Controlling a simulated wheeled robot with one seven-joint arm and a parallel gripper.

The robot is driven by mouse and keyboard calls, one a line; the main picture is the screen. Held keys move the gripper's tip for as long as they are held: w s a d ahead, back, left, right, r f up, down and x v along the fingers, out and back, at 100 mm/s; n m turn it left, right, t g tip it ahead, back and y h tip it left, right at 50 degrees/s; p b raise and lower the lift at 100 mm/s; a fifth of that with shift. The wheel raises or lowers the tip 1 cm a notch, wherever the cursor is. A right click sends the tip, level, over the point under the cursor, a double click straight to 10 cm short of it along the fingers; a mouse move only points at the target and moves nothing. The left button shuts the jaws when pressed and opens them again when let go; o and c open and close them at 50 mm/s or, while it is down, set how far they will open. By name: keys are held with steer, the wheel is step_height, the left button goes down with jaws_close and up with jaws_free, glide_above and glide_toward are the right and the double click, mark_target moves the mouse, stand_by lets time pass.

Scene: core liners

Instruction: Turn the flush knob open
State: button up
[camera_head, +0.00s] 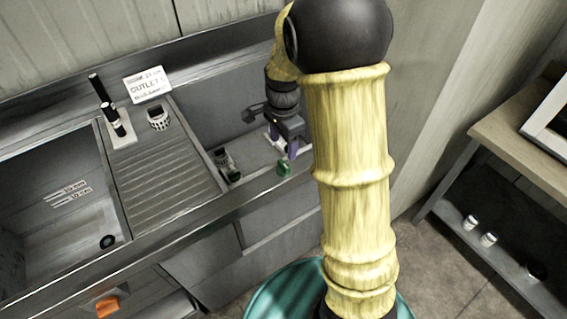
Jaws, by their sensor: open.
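My gripper (285,150) is at the right-hand basin, pointing down, with a purple finger showing. It is open. A small green knob-like piece (284,169) sits just below the fingertips, near the basin's front edge. I cannot tell whether the fingers touch it or are around it. A second fitting with a green part (233,175) stands to its left in the same basin. No readable label shows which of these is the flush knob.
A left sink (60,225) and a ribbed drainboard (165,165) fill the counter's left side. A shelf rack (510,150) is at right. My arm hides the middle.

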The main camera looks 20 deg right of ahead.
mark_target(284, 164)
step_height(284, 164, down, 9)
steer(key=shift+f, duration=0.1)
stand_by(0.3)
steer(key=c, duration=1)
